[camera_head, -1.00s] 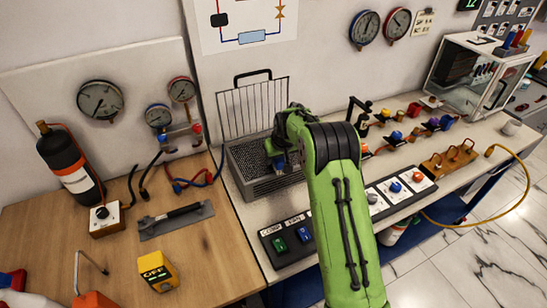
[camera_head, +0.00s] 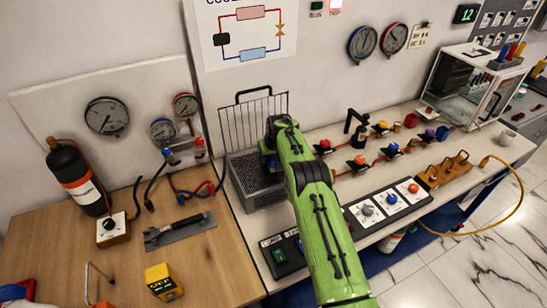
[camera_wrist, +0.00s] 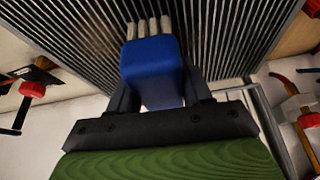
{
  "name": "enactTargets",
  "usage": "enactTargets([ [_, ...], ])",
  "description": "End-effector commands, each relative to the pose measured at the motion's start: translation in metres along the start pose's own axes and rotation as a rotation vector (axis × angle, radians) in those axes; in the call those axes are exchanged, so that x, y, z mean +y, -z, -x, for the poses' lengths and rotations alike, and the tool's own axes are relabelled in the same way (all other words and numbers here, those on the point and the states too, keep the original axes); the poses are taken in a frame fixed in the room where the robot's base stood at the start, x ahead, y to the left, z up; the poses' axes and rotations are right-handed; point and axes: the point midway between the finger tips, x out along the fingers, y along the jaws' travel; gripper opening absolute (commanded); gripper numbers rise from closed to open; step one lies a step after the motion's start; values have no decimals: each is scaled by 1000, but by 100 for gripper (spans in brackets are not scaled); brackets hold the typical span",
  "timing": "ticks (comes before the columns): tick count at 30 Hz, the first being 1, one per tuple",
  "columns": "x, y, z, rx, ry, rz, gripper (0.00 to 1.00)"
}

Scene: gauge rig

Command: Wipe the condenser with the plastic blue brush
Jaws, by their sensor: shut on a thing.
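The condenser, a grey metal block with a slotted face (camera_head: 256,185), stands on the white bench near the wall. Its dark parallel fins (camera_wrist: 225,35) fill the upper part of the wrist view. My gripper (camera_wrist: 157,88) is shut on the blue plastic brush (camera_wrist: 152,68), whose pale bristle tufts point at the fins. Bristles and fins overlap in the wrist view, but I cannot tell whether they touch. In the head view my gripper (camera_head: 269,158) is over the condenser's back right part; my arm hides some of the condenser, and the brush is largely hidden.
A wire rack (camera_head: 240,118) stands upright behind the condenser. A switch strip (camera_head: 280,255) lies in front, partly under my arm. Valves on red pipes (camera_head: 358,160) are to the right. The wooden table (camera_head: 210,260) on the left holds a flat trowel-like tool (camera_head: 180,231) and a yellow meter (camera_head: 163,281).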

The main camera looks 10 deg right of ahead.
Motion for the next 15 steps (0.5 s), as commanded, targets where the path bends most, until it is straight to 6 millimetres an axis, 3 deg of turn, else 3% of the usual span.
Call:
enactTargets([
  [15,17,-3,1,-7,-1,1,25],
])
